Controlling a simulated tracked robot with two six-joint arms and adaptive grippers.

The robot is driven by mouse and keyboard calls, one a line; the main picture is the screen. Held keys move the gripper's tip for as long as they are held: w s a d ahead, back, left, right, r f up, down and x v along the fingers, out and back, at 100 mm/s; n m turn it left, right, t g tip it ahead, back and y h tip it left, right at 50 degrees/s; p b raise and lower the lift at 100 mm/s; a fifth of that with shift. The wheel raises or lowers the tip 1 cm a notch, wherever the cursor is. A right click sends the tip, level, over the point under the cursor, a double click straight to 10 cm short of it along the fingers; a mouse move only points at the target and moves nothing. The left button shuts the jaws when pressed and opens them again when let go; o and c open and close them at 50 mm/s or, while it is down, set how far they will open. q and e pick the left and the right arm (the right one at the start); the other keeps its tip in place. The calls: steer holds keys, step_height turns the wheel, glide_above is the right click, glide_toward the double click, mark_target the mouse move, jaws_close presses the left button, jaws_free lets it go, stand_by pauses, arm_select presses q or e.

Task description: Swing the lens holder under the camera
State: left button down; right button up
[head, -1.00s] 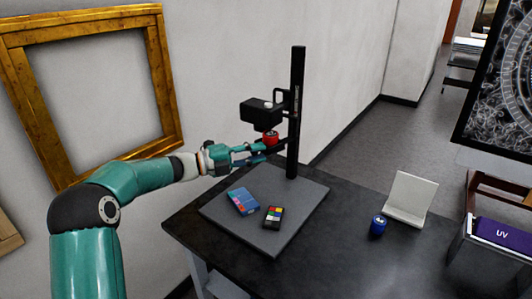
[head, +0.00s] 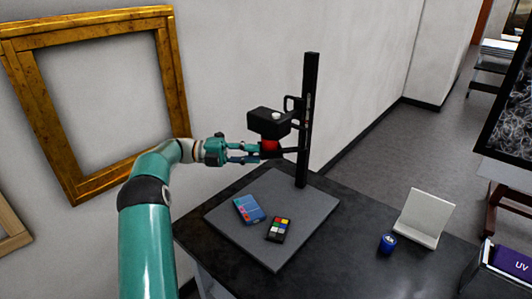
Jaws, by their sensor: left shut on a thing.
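The black camera (head: 268,122) is mounted on the upright black column of the copy stand (head: 309,120). The red lens holder (head: 270,146) sits directly below the camera body, on a dark arm that reaches from the column. My left gripper (head: 259,151) comes in from the left and is shut on the lens holder or its arm; its fingertips partly hide the grip. Whether the holder is exactly in line with the lens cannot be told from this angle. My right gripper is not in view.
The grey baseboard (head: 275,245) holds a blue card box (head: 248,209) and a colour chart (head: 279,229). A blue jar (head: 387,242) and a white angled stand (head: 423,218) are on the black table to the right. A gilt frame (head: 178,95) is on the wall at left.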

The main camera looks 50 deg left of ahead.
arm_select(q)
steer(key=shift+f, duration=0.1)
stand_by(0.3)
steer(key=c, duration=1)
jaws_free()
steer(key=shift+d, duration=0.15)
steer(key=shift+c, duration=0.2)
steer(key=v, duration=0.7)
steer(key=shift+a, duration=0.35)
steer(key=shift+s, duration=0.1)
